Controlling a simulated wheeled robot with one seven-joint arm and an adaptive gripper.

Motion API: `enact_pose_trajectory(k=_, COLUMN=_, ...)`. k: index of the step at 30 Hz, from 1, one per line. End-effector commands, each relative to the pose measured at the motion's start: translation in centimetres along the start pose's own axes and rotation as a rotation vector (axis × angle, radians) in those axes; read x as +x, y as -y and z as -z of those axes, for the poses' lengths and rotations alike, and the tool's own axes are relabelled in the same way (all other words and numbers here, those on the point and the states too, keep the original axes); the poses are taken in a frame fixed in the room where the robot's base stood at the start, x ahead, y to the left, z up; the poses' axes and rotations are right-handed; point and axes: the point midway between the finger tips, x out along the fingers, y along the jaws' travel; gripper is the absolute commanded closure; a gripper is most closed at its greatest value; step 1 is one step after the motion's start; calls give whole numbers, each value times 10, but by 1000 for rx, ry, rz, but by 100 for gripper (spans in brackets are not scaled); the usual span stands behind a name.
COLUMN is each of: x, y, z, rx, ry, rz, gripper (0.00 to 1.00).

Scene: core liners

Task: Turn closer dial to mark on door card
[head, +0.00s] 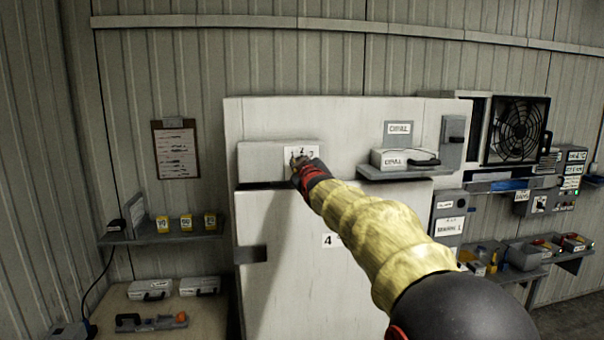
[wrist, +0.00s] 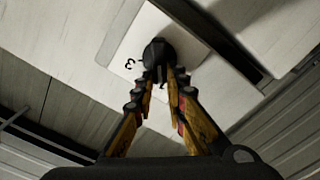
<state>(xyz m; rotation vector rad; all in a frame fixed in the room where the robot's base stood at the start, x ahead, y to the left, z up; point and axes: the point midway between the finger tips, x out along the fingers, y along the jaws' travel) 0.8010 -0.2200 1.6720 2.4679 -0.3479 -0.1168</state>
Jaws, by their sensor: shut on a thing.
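The pale closer box (head: 258,158) is fixed across the top of the white door (head: 285,270). At its right end is a white plate (head: 317,152) marked with 1, 2 and 3. My gripper (head: 299,164) reaches the plate from the front and hides the dial in the head view. In the wrist view the dial (wrist: 158,50) is a round black knob on the plate, with a 3 beside it. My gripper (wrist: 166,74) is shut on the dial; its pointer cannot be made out. The door card (head: 328,240) below reads 4.
A grey shelf (head: 405,174) with a white case sits right of the closer. A clipboard (head: 176,150) hangs at left above a shelf (head: 165,234) with yellow-labelled blocks. A fan (head: 517,130) and bins are at right. The space before the door's lower left is clear.

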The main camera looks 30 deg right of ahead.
Motion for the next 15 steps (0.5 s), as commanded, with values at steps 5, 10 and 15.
enact_pose_trajectory(k=5, x=0, y=3, z=-1, rx=-84, ry=1, rz=1, gripper=100)
enact_pose_trajectory(k=10, x=0, y=3, z=0, rx=-129, ry=0, rz=1, gripper=100)
enact_pose_trajectory(k=15, x=0, y=3, z=0, rx=-148, ry=0, rz=1, gripper=100)
